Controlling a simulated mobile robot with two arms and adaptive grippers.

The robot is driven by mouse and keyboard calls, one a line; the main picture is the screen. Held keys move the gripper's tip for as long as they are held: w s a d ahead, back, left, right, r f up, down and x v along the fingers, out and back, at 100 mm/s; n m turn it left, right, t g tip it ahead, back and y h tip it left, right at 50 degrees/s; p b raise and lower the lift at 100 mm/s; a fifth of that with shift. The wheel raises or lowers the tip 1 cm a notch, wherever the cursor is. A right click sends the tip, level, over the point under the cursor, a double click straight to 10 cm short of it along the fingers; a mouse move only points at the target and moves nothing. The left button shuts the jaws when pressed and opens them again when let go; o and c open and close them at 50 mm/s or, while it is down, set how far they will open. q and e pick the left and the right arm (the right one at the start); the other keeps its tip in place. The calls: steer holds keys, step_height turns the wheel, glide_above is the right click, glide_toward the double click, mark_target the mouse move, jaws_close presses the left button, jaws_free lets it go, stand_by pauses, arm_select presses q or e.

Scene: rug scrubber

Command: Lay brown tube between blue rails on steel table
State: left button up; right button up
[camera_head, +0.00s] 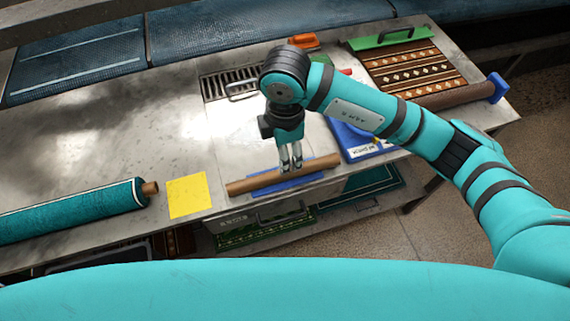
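The brown tube (250,184) lies at a slight slant near the front edge of the steel table (236,125). Strips of blue rail show behind it (265,174) and in front of it (290,187). Whether the tube rests fully down between them is hard to tell. My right gripper (291,168) points down over the tube, right of its middle. Its two fingers are a small gap apart, with their tips at the tube. I cannot tell whether they press on it. My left gripper is not in view.
A teal roll (75,210) and a yellow sheet (188,196) lie left of the tube. A blue board (355,138) lies to its right. A patterned rug (412,70) with a green bar (395,36) is at back right. A drain grate (228,82) is behind.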

steer(key=shift+r+b, duration=0.3)
steer(key=shift+r, duration=1.7)
